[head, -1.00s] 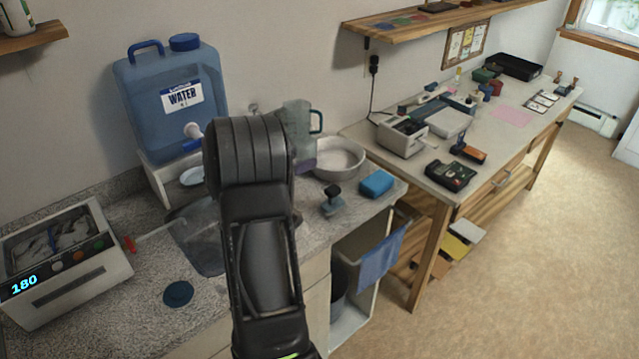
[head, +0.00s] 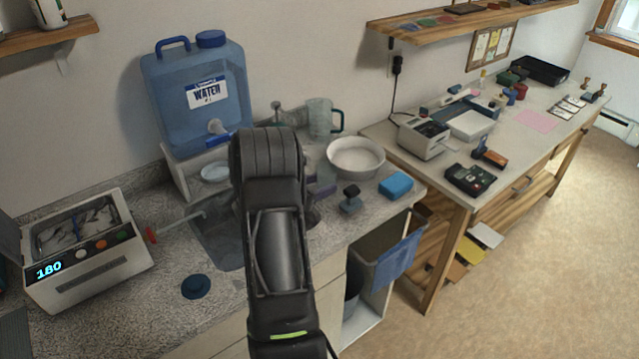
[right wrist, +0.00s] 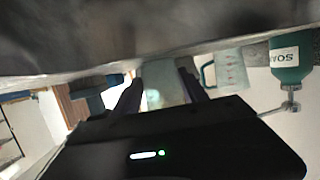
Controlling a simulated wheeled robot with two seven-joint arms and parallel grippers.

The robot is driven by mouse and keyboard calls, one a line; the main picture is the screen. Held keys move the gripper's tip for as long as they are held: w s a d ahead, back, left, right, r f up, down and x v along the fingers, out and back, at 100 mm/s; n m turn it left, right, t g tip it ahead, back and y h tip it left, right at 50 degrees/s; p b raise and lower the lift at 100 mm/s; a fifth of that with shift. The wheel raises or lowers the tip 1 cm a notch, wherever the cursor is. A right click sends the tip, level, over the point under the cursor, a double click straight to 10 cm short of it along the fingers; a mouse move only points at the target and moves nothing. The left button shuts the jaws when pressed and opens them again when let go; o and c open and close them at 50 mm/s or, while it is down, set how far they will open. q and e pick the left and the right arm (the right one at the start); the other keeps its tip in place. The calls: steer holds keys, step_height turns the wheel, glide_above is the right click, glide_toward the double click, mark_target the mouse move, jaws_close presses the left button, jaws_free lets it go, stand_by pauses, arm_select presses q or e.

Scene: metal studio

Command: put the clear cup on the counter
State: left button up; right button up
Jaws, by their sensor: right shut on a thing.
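My right arm reaches over the counter (head: 235,317) at the sink in the head view and hides its own gripper there. In the right wrist view, my right gripper (right wrist: 160,84) is shut on a pale see-through thing, seemingly the clear cup (right wrist: 164,94), between its two dark fingers. Its rim and base cannot be made out. In the head view the cup is hidden behind my arm. My left gripper is not in view.
A clear jug with a teal handle (head: 321,118) stands behind my arm, near a white bowl (head: 356,165). A black-handled stamp (head: 350,200) and blue sponge (head: 396,185) are at right. The sink (head: 218,240) is partly covered. A soap bottle (right wrist: 288,62) shows in the wrist view.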

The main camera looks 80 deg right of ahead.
steer(key=shift+f, duration=0.2)
steer(key=o, duration=1.4)
steer(key=shift+r, duration=0.1)
steer(key=shift+r, duration=0.15)
steer(key=b+v, duration=0.2)
steer(key=v, duration=1)
steer(key=shift+a, duration=0.1)
